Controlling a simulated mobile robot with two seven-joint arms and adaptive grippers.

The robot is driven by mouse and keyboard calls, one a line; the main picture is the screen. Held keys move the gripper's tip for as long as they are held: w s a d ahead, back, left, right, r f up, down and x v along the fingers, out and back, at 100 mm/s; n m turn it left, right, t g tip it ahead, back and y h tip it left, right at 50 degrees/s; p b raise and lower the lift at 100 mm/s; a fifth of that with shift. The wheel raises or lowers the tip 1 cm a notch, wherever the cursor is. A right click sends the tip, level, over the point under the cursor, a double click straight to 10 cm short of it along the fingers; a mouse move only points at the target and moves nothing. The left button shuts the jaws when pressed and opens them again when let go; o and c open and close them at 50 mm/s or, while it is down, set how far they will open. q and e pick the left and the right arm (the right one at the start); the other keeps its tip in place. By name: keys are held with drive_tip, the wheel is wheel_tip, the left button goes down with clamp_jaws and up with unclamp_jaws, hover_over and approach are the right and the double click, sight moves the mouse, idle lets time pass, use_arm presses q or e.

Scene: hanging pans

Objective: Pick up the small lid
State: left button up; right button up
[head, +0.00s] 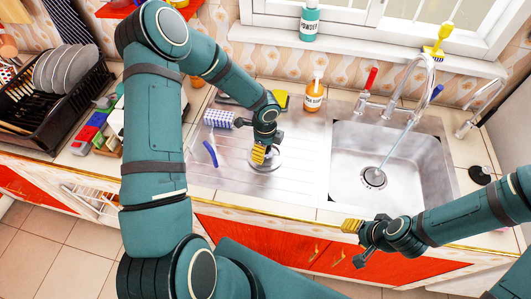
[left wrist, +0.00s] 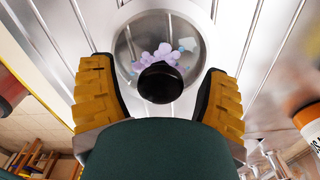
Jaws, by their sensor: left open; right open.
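The small lid (head: 266,160) lies on the metal draining board left of the sink. In the left wrist view it is a round glass disc with a metal rim and a black knob (left wrist: 160,83). My left gripper (head: 262,153) is right above the lid and hides part of it in the head view. Its two yellow-padded fingers are apart, with the knob between them in the left wrist view. I see no clear contact with the knob. My right gripper (head: 355,243) is open and empty in front of the counter edge, below the sink.
The sink basin (head: 345,160) is right of the lid, with a tall tap (head: 425,75) behind. An orange soap bottle (head: 314,95) stands behind the draining board. A blue-and-white box (head: 218,118) and a blue-handled item (head: 210,153) lie left of the lid. A dish rack (head: 45,105) stands far left.

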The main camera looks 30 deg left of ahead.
use_arm(q)
clamp_jaws()
drive_tip(key=shift+r, duration=0.1)
